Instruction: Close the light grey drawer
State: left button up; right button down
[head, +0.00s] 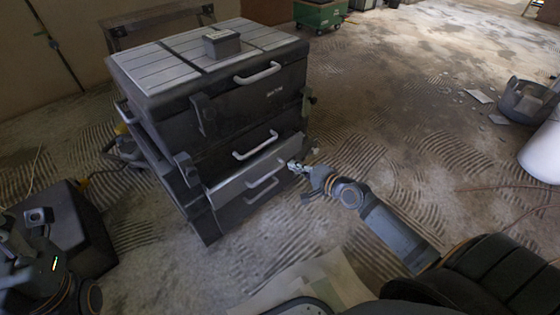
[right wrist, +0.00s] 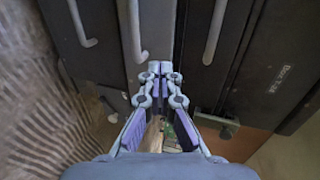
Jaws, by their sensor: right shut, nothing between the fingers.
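The light grey drawer (head: 232,184) is low in a dark grey tool cabinet (head: 170,125). Its front appears to stand out a little from the dark fronts around it, and it has a pale bar handle (head: 263,175). My right gripper (head: 294,166) is shut and empty at the right end of this drawer's front. I cannot tell whether it touches. In the right wrist view the shut fingertips (right wrist: 160,68) point at the drawer front (right wrist: 158,30), beside a bar handle (right wrist: 135,30). My left gripper does not show clearly.
Another handled dark drawer front (head: 225,160) is just above. A small grey box (head: 222,43) sits on the cabinet's lid. A black box (head: 75,230) stands at the left. A bucket (head: 525,100) is at the far right. The ridged floor right of the cabinet is mostly clear.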

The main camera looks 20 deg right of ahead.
aim_at(272, 151)
jog(key=b+x, duration=0.1)
jog(key=x, duration=0.1)
jog(key=b+x, duration=0.1)
jog(key=x, duration=0.1)
jog(key=b+x, duration=0.1)
jog(key=x, duration=0.2)
jog(key=shift+r, duration=0.4)
jog(key=shift+w+a+r, duration=0.1)
jog(key=shift+w, duration=0.2)
jog(key=shift+w+a, duration=0.1)
jog(key=shift+w, duration=0.25)
jog(key=w, duration=0.1)
jog(key=w+a, duration=0.1)
jog(key=w, duration=0.1)
jog(key=shift+w+a, duration=0.1)
